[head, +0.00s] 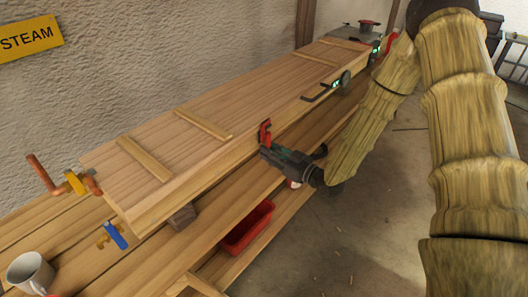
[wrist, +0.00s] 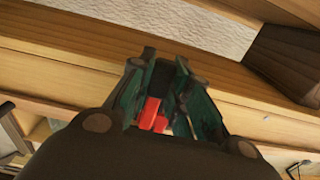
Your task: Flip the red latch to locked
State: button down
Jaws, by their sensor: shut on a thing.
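The red latch (head: 265,130) stands upright against the front long side of the wooden steam box (head: 205,115). My gripper (head: 269,151) is at the latch and shut on it, with the red upper part sticking up above the fingers in the head view. In the wrist view a red piece (wrist: 152,113) lies between the two dark green fingers of my gripper (wrist: 162,72). The fingers hide the latch's lower part and its mount.
A dark handle (head: 318,94) sticks out farther along the box front. A copper pipe (head: 42,175) with a yellow part is at the near end. A red tray (head: 247,226) sits below.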

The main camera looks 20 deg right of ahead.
dwell(0.3)
jog(key=c, duration=1.6)
grip_release()
jog(key=shift+d, duration=0.1)
jog(key=v, duration=1.2)
jog(key=shift+f, duration=0.1)
